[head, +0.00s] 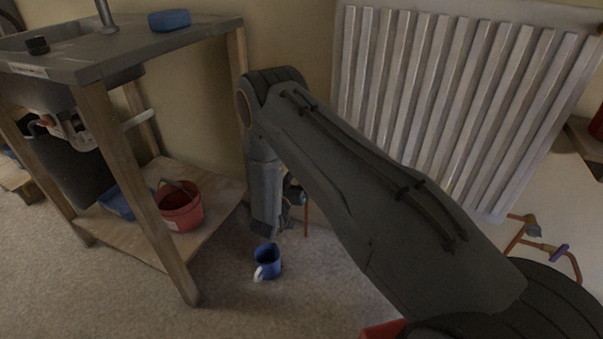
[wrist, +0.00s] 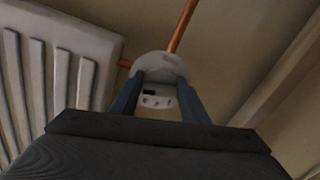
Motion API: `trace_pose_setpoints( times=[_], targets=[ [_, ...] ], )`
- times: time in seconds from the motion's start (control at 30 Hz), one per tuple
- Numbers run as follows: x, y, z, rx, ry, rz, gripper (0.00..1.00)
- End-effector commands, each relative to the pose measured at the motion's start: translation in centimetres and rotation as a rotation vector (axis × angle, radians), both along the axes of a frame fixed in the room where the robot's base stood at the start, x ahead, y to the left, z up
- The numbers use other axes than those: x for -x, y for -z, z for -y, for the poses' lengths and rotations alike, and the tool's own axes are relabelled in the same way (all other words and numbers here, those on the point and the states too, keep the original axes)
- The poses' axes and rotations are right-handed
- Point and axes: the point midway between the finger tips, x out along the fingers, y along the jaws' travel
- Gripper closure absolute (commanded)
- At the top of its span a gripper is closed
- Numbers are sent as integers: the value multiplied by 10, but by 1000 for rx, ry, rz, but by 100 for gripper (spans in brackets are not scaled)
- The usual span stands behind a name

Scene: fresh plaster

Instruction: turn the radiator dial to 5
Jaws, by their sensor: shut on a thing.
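The radiator dial (wrist: 161,66) is a pale, rounded knob in the wrist view, beside the radiator's lower corner with copper pipe at it. My gripper (wrist: 159,92) is shut on the dial, with one dark blue finger on each side. Small dark marks and a black patch show on the dial's near face, too small to read, so I cannot tell its setting. The white ribbed radiator (head: 455,90) hangs on the wall at the right of the head view. It also shows at the left of the wrist view (wrist: 62,75). In the head view my arm hides the dial.
Copper pipes with a purple handle (head: 559,251) lie at the right.

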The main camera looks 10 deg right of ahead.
Motion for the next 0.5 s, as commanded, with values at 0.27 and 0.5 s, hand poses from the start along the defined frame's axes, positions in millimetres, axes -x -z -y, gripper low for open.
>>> trace_pose_setpoints(
  times=[0.27,0.5],
  targets=[
    [0,0,0,-1,-1,0,48],
    [0,0,0,0,0,0,42]
  ],
)
